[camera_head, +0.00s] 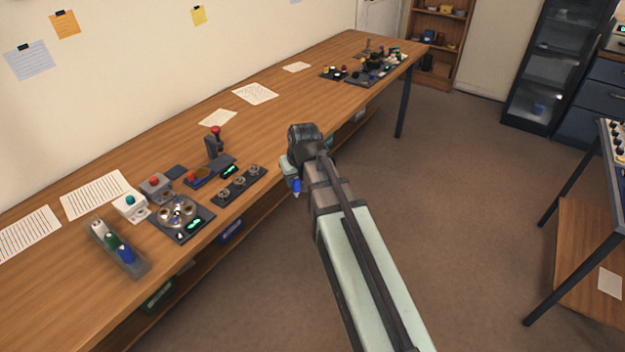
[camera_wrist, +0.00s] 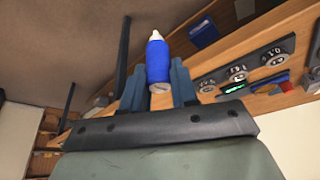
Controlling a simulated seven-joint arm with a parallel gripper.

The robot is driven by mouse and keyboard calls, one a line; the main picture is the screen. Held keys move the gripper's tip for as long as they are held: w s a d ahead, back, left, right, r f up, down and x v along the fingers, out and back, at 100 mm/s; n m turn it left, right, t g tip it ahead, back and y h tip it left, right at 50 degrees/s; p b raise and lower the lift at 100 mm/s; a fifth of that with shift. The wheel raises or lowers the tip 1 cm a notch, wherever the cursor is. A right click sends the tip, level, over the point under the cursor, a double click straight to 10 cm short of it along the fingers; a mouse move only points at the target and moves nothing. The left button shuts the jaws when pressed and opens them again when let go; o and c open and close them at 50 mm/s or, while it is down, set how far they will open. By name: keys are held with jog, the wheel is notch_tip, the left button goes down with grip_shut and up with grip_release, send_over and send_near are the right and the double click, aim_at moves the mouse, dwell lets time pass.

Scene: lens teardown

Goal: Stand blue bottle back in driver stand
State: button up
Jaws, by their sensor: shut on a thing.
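The blue bottle (camera_wrist: 157,58), with a white pointed tip, is between the two fingers of my gripper (camera_wrist: 158,80) in the wrist view. In the head view the bottle (camera_head: 296,187) shows below my gripper (camera_head: 292,176), just off the front edge of the bench and above the floor. The grey block that looks like the driver stand (camera_head: 134,268) is at the near left of the bench, well away from my gripper. It holds upright pieces with whitish, green and blue tops. Whether it has a free slot cannot be told.
The wooden bench (camera_head: 275,128) runs along the wall. Papers lie along the back.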

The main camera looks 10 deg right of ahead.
jog(key=w+a+r+n+g+y, duration=0.1)
jog(key=w+a+n, duration=0.1)
jog(key=a, duration=0.6)
jog(key=w+a+r+n, duration=0.1)
jog(key=w+a+n, duration=0.15)
jog(key=a, duration=0.65)
notch_tip(320, 180, up, 6)
jog(key=n+g+y, duration=0.3)
jog(key=n, duration=0.8)
send_over(89, 225)
jog(key=d, duration=0.2)
jog(key=shift+a+f, duration=0.2)
jog(key=shift+f, duration=1.95)
jog(key=shift+f, duration=0.15)
jog(key=shift+f, duration=1.85)
jog(key=shift+f, duration=0.45)
jog(key=o, duration=1.1)
